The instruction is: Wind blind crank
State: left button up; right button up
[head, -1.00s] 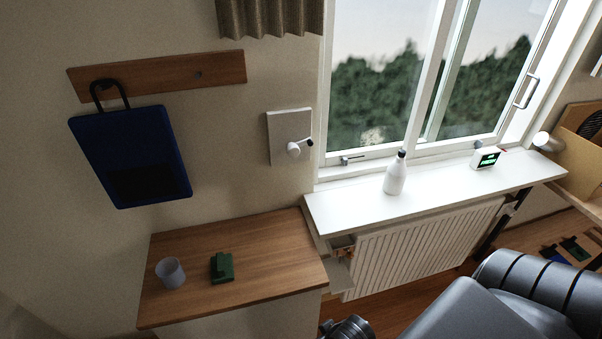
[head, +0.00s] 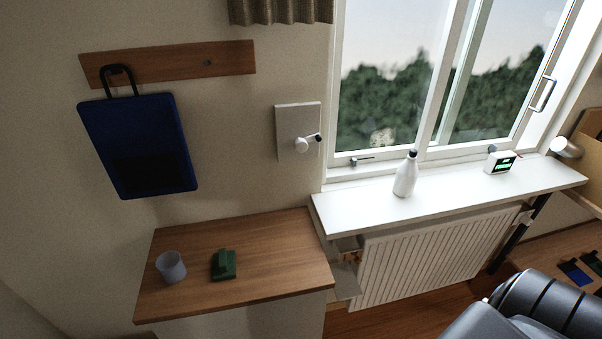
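The crank arm points right and slightly up. The brown blind or curtain (head: 281,10) hangs at the top edge, with only its lower part in view. Nothing touches the crank. A dark grey arm part of mine shows at the bottom right, but neither gripper shows in the head view.
A wooden shelf (head: 285,257) below the crank holds a grey cup (head: 171,268) and a green object (head: 223,264). A white bottle (head: 405,174) and a small clock (head: 499,163) stand on the white sill (head: 450,191). The wall around the crank is clear.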

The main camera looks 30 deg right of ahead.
aim_at(300, 145)
jog(key=k, duration=0.5)
jog(key=z, duration=2.8)
jog(key=i, duration=1.8)
jog(key=u, duration=2.1)
